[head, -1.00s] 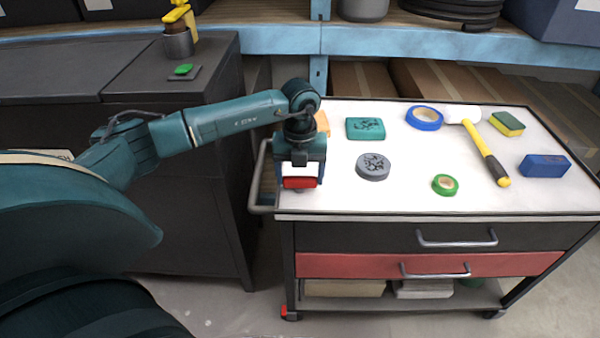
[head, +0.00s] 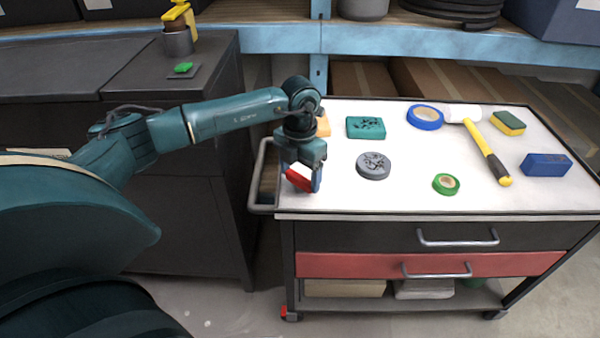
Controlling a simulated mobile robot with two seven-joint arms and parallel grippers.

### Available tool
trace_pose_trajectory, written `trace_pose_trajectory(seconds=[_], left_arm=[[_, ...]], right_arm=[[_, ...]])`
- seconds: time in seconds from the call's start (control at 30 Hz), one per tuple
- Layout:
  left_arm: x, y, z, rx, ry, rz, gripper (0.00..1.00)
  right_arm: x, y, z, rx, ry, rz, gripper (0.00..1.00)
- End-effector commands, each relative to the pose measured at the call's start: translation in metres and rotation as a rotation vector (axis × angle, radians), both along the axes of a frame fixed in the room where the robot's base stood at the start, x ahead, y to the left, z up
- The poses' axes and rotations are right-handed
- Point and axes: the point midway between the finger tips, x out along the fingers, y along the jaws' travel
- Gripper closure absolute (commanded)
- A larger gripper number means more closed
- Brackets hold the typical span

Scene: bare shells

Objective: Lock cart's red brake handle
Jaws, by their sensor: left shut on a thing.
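The cart (head: 350,217) has a white top and stands at the right in the head view. The red brake handle (head: 298,180) is at the left end of the cart top, near its front left corner. My left gripper (head: 302,178) points down there and is shut on the red handle. The handle lies tilted, its right end lower than its left. The gripper hides part of the handle and its mount. My right gripper is not in view.
On the cart top lie a grey disc (head: 373,165), a teal box (head: 366,128), tape rolls (head: 446,184), a mallet (head: 488,153), a sponge (head: 508,123) and a blue block (head: 545,165). A push bar (head: 261,175) sticks out left. A dark cabinet (head: 190,180) stands left.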

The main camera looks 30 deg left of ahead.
Motion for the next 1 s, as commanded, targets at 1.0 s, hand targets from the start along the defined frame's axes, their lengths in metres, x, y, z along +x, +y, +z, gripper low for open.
trace_pose_trajectory(seconds=[1.0], left_arm=[[0.0005,0.0002,0.0005,0.0,-0.002,-0.817,0.5]], right_arm=[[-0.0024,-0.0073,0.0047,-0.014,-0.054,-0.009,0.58]])
